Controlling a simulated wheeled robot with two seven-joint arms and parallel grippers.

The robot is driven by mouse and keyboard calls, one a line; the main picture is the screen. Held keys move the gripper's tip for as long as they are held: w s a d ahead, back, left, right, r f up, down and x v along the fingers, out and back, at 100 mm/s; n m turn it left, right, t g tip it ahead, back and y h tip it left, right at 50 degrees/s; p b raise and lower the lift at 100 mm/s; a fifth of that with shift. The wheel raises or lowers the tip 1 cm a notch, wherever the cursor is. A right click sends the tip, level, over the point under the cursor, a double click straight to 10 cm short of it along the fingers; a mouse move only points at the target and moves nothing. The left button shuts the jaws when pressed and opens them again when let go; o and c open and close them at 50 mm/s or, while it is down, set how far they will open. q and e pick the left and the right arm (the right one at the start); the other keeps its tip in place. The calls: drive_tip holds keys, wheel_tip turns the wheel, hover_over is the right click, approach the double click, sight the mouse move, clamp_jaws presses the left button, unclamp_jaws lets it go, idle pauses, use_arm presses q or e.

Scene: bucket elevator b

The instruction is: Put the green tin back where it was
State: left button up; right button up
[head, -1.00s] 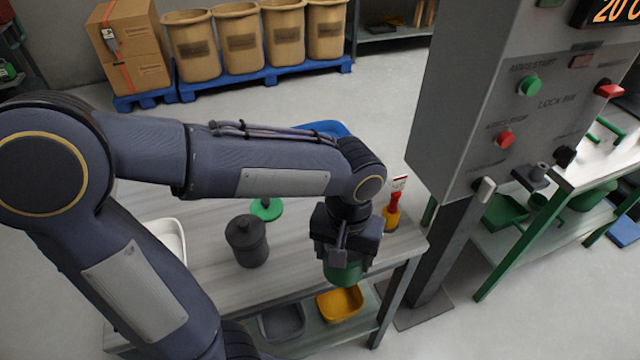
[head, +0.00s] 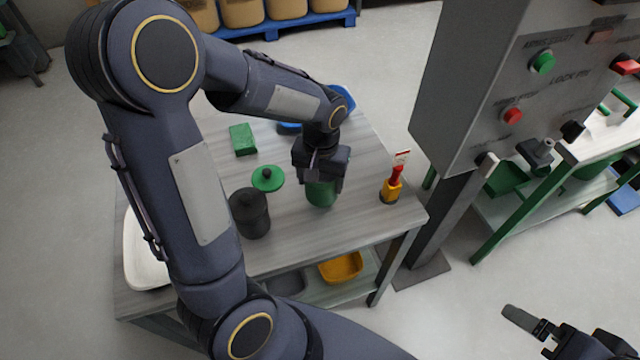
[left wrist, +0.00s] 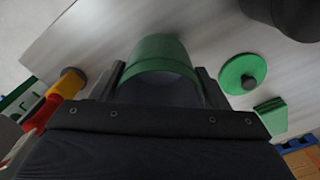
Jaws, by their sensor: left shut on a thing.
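The green tin (head: 321,194) is held upright below my left gripper (head: 322,178), over the right half of the table (head: 285,232). In the left wrist view the green tin (left wrist: 160,52) sits between the two fingers, which are shut on its sides. I cannot tell whether its base touches the table. A green lid with a knob (head: 267,179) lies on the table to the left of the tin. My right gripper (head: 560,338) shows partly at the bottom right, away from the table; its jaw state is unclear.
A dark lidded tin (head: 250,214) stands left of the green tin. A green block (head: 242,139) lies farther back. A yellow and red tool (head: 392,186) stands near the right edge, beside the grey control cabinet (head: 450,100). Bare tabletop lies in front of the green tin.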

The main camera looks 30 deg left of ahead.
use_arm(q)
drive_tip(key=shift+w+a+f, duration=0.15)
drive_tip(key=shift+f, duration=0.15)
drive_tip(key=shift+w+a+f, duration=0.1)
drive_tip(key=shift+a+f, duration=0.05)
drive_tip(key=shift+f, duration=1.6)
drive_tip(key=shift+f, duration=0.2)
drive_tip(key=o, duration=1.4)
drive_tip(key=shift+r, duration=0.15)
